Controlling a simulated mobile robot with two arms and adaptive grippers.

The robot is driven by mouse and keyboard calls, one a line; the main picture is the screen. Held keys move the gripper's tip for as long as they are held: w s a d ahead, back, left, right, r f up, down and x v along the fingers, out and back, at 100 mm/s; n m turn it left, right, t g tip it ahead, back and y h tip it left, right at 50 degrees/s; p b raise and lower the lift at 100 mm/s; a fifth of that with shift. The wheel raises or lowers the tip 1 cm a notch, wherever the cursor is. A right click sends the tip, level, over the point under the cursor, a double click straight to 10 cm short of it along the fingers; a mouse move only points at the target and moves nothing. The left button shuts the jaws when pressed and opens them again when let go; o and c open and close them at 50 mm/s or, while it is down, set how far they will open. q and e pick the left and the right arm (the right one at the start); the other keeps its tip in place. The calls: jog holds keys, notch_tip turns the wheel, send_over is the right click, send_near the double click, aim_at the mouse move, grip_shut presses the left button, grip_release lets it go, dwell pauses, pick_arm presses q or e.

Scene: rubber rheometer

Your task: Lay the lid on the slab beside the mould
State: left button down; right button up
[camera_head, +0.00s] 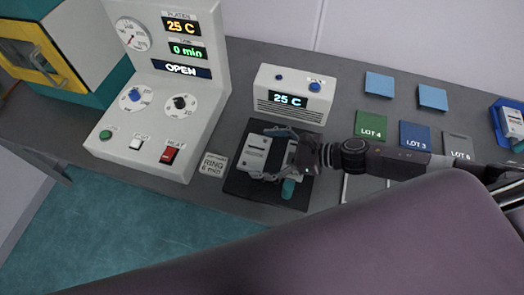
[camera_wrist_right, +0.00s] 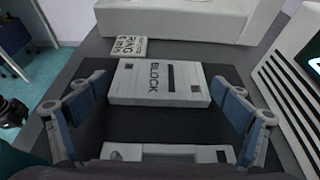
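A light grey flat piece marked BLOCK (camera_wrist_right: 150,82) lies on the dark slab (camera_wrist_right: 75,72); it also shows in the head view (camera_head: 256,150). A second grey piece (camera_wrist_right: 165,152) shows partly at the bottom of the right wrist view. I cannot tell which is the lid and which the mould. My right gripper (camera_head: 272,152) is over the slab (camera_head: 240,190). In the right wrist view its blue-padded fingers (camera_wrist_right: 168,103) are spread wide on either side of the BLOCK piece, with gaps. My left gripper is not identifiable in view.
A cooling box reading 25 C (camera_head: 290,93) stands behind the slab, and the press panel (camera_head: 165,100) stands left. A RING card (camera_head: 213,165) lies left of the slab. Coloured lot plates (camera_head: 415,134) lie to the right. A teal piece (camera_head: 288,188) shows at the slab's front.

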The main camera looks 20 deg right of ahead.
aim_at(284, 160)
jog(key=shift+r, duration=0.1)
jog(key=shift+r+p, duration=0.2)
jog(key=shift+p, duration=0.1)
jog(key=b+v, duration=0.1)
jog(key=v, duration=0.3)
jog(key=b+v, duration=0.1)
jog(key=v, duration=0.2)
jog(key=shift+s+f+b, duration=0.1)
jog(key=shift+f+b, duration=0.2)
jog(key=shift+b, duration=0.05)
jog(key=shift+v, duration=2.5)
jog(key=shift+r, duration=0.2)
